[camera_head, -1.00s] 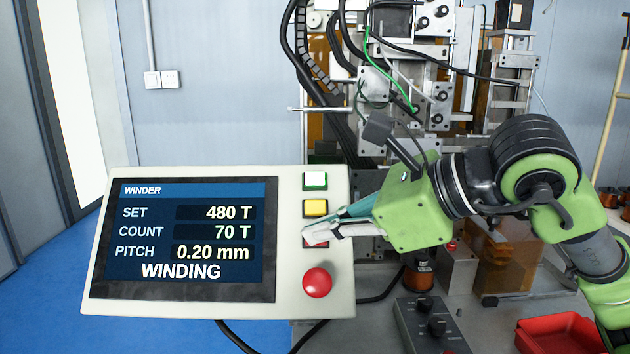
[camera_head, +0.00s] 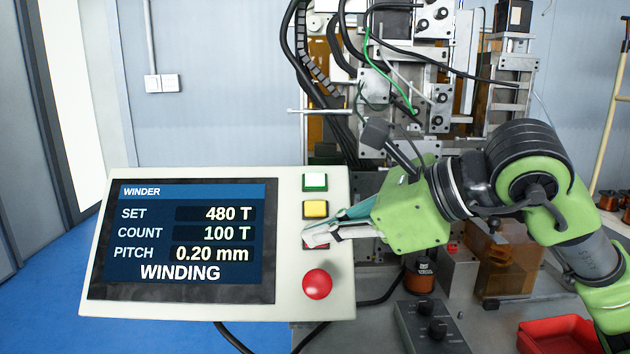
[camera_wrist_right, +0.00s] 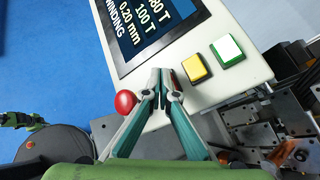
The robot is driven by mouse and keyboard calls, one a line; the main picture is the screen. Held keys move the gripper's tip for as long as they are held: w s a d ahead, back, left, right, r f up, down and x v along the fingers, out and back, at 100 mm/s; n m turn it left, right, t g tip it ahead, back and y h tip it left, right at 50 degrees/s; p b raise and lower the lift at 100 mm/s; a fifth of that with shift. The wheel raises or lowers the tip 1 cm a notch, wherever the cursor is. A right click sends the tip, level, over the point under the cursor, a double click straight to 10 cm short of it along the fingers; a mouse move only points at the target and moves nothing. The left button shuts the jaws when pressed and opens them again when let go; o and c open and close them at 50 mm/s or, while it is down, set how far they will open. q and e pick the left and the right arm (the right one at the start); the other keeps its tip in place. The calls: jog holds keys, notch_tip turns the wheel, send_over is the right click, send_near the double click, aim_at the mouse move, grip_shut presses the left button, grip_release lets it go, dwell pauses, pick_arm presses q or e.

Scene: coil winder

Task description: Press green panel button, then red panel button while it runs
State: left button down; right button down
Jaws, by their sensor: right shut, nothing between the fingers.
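The winder panel (camera_head: 95,300) is a pale box whose screen (camera_head: 190,240) reads WINDING, SET 480 T, COUNT 100 T and PITCH 0.20 mm. Its right side holds the green button (camera_head: 315,181), with a bright white face, a yellow button (camera_head: 316,209), the red button (camera_head: 312,246) and a round red knob (camera_head: 317,284). My right gripper (camera_head: 306,236) is shut and empty, its tips at the red square button and covering most of it. I cannot tell whether they touch it. In the right wrist view the fingertips (camera_wrist_right: 160,72) lie between the knob and the yellow button.
The winding machine (camera_head: 430,80) stands behind my right arm. A control box with knobs (camera_head: 430,325) and a red tray (camera_head: 557,335) are on the bench at the lower right. A cable hangs below the panel.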

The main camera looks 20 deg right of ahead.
jog(key=shift+w+f, duration=0.1)
jog(key=shift+f, duration=0.05)
dwell(0.4)
jog(key=shift+s+a+r+p, duration=0.15)
jog(key=shift+s+r+p, duration=0.15)
jog(key=shift+s+r, duration=0.3)
jog(key=shift+s+a+r+p, duration=0.2)
jog(key=shift+s+r+p, duration=0.3)
jog(key=shift+s+r, duration=0.15)
jog(key=shift+s+a+r+p, duration=0.15)
jog(key=shift+s+r+p, duration=0.3)
jog(key=shift+s+r, duration=0.15)
jog(key=shift+s+a+r+p, duration=0.15)
jog(key=shift+s+r+p, duration=0.2)
jog(key=shift+s, duration=0.2)
